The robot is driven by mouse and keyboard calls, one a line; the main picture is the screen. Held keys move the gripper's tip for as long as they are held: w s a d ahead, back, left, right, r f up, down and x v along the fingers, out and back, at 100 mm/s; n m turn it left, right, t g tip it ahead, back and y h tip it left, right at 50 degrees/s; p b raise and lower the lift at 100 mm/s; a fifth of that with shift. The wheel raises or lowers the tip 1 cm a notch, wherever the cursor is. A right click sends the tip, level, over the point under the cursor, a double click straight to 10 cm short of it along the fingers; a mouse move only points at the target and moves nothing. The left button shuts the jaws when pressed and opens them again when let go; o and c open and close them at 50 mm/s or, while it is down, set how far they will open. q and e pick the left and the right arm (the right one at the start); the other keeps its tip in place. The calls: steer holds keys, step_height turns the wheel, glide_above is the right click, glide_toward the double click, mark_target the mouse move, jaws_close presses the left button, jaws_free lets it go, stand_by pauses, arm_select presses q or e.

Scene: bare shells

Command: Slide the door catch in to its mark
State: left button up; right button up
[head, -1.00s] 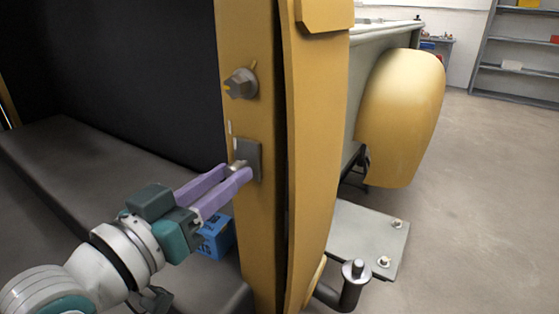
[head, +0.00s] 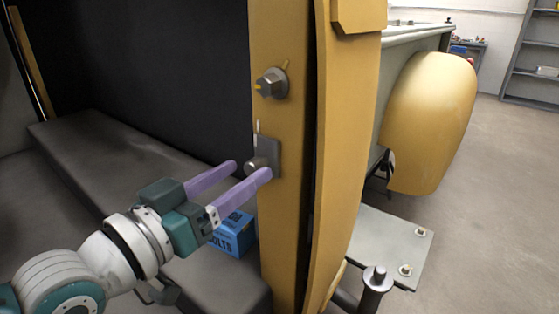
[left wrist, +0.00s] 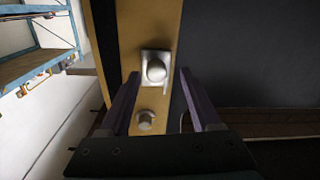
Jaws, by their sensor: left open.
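The door catch is a dark grey plate (head: 273,152) with a round knob, set on the yellow door post (head: 283,225) below a hex bolt. A short pale mark (head: 257,127) shows on the post just above the plate's upper left edge. My left gripper (head: 253,170) is open, its two purple fingers spread at the knob, one on either side. In the left wrist view the knob (left wrist: 156,70) and its plate show ahead, between the fingers and clear of both. The gripper holds nothing. My right gripper is not in view.
The hex bolt (head: 271,83) stands out above the catch. A blue box (head: 235,234) sits on the dark ledge (head: 150,200) below my gripper. The open yellow door edge (head: 345,150) stands right of the post. Floor is free at far right.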

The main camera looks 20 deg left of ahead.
arm_select(q)
steer(key=v, duration=0.9)
steer(key=shift+p, duration=0.45)
